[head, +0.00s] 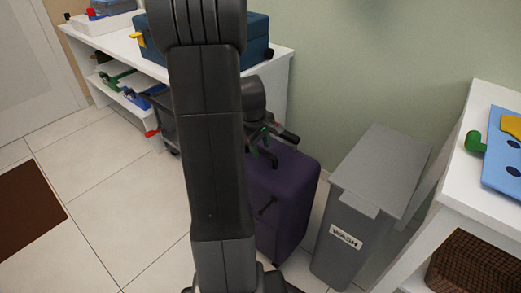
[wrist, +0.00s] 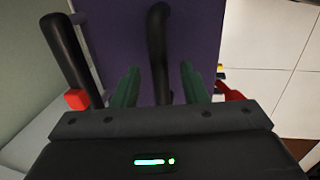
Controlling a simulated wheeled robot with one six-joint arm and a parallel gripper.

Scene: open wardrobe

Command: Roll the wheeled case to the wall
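The purple wheeled case (head: 290,190) stands upright on the floor near the green wall, left of the grey bin; my arm hides its left part. Its purple surface (wrist: 200,35) fills the middle of the wrist view, with a black handle (wrist: 158,45) across it. My gripper (wrist: 158,75) is open, its two green fingers on either side of this handle with gaps showing. In the head view my gripper (head: 262,148) is at the top of the case. A second black bar (wrist: 68,55) with a red end lies left of the fingers.
The grey bin (head: 365,190) labelled WASH stands close to the case's right. A white shelf unit (head: 280,68) with boxes is behind at left. A white table (head: 490,175) is at right. Tiled floor (head: 115,200) is free at left, near a brown mat (head: 25,210).

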